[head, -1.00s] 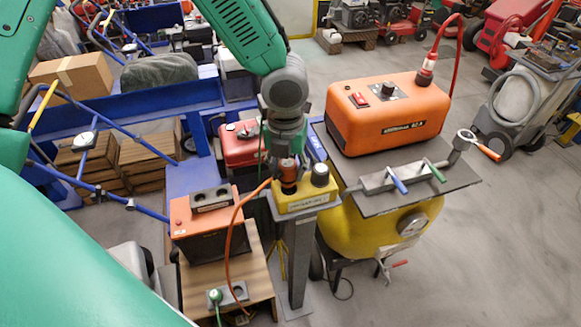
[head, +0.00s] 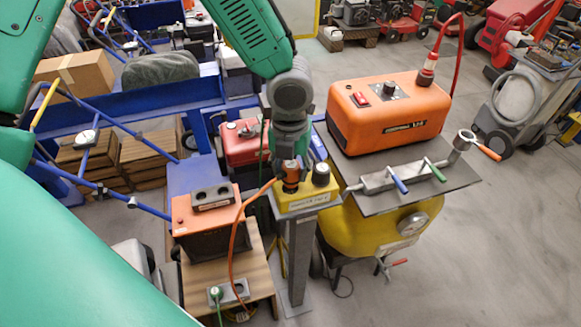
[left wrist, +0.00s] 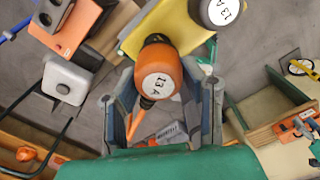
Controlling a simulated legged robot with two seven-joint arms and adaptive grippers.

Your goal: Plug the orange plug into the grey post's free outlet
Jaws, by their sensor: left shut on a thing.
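The orange plug (head: 290,178) is upright at the left side of the yellow outlet block (head: 305,201) on top of the grey post (head: 300,262). A dark grey plug (head: 321,174) stands in the block's right side. My left gripper (head: 291,160) comes down from above and is shut on the orange plug. In the left wrist view the orange plug (left wrist: 158,70), with a white "13 A" label, lies between the fingers over the yellow block's edge (left wrist: 165,35). The free outlet is hidden; I cannot tell whether the plug is seated. My right gripper is not in view.
An orange cord (head: 236,235) hangs from the plug toward a wooden stand (head: 256,270). A socket strip there holds a green plug (head: 216,293). An orange machine (head: 388,112) on a grey plate stands close at the right. Open floor (head: 480,240) lies farther right.

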